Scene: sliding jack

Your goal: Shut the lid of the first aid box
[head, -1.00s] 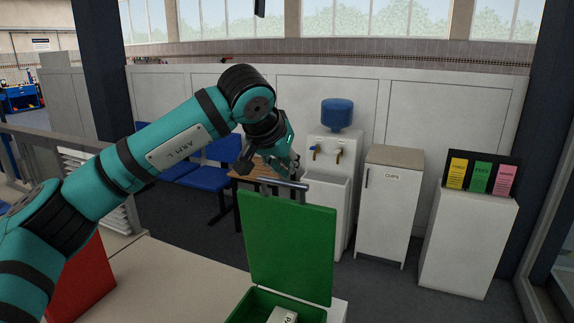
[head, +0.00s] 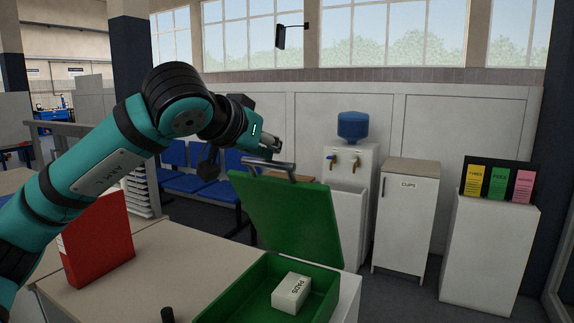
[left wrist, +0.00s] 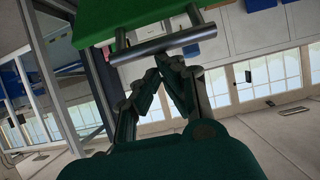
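The green first aid box (head: 210,310) sits on the counter in the head view, with a white PADS pack (head: 291,292) inside. A grey bar handle (head: 268,163) is on the lid's top edge. My left gripper (head: 274,148) is just above and behind the handle. In the left wrist view its fingertips (left wrist: 165,65) come together beside the handle (left wrist: 163,46), not around it; contact is unclear. My right gripper is not in view.
A red box-like object (head: 98,240) stands on the counter (head: 150,275) to the left. A small black object (head: 168,315) is at the bottom edge. A water dispenser (head: 350,165) and CUPS cabinet (head: 405,220) stand behind to the right.

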